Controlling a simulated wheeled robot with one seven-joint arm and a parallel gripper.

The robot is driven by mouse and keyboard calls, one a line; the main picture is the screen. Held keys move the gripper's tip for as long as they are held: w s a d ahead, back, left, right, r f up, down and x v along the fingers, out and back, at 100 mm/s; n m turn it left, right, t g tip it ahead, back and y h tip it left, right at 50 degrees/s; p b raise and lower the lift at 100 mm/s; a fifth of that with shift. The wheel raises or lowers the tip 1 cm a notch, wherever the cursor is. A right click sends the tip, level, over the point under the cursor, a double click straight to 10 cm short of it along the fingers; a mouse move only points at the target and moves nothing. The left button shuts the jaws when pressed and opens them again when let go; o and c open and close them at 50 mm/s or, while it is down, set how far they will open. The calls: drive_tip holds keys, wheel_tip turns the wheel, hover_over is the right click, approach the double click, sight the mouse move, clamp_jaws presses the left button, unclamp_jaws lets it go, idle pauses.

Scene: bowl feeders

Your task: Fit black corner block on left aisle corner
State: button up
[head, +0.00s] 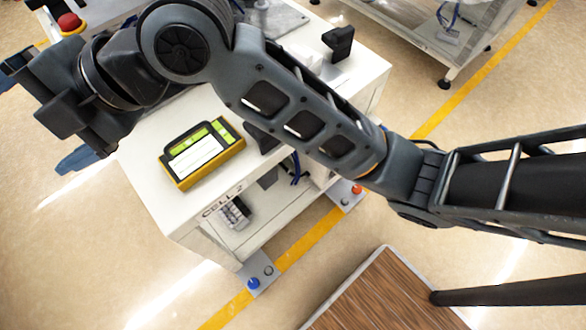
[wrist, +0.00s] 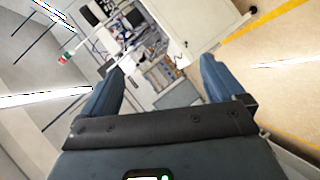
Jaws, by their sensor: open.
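A black block with an upright part (head: 338,42) stands near the far right corner of the white bench top (head: 135,170). Another dark piece (head: 262,138) shows at the bench's right side, partly hidden by my arm; I cannot tell its shape. Floor plates lie by the bench's aisle side, one with a blue knob (head: 254,280) and one with an orange knob (head: 352,190). My gripper (head: 45,115) is at the bench's left side, well away from the black block. In the wrist view its blue fingers (wrist: 163,72) are apart with nothing between them.
A yellow and black panel (head: 203,153) with a lit screen lies on the bench top. A red stop button (head: 70,23) is at the upper left. A yellow floor line (head: 310,242) runs past the bench. A wood-topped surface (head: 385,295) is at the bottom.

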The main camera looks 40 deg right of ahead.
drive_tip(key=s+d+f+m+t+h, duration=0.55)
drive_tip(key=s+d+m, duration=0.2)
drive_tip(key=m, duration=0.45)
drive_tip(key=s+d+f+m+t+h, duration=0.4)
drive_tip(key=s+d+f+m, duration=0.3)
drive_tip(key=m, duration=0.5)
drive_tip(key=s+d+m+h, duration=0.1)
drive_tip(key=s+d, duration=0.5)
drive_tip(key=s, duration=0.4)
drive_tip(key=s+d+r+g+h, duration=0.1)
drive_tip(key=s+d, duration=0.5)
drive_tip(key=s, duration=0.4)
drive_tip(key=shift+d+r+m, duration=0.15)
drive_tip(key=shift+d+m, duration=0.25)
drive_tip(key=shift+h, duration=0.25)
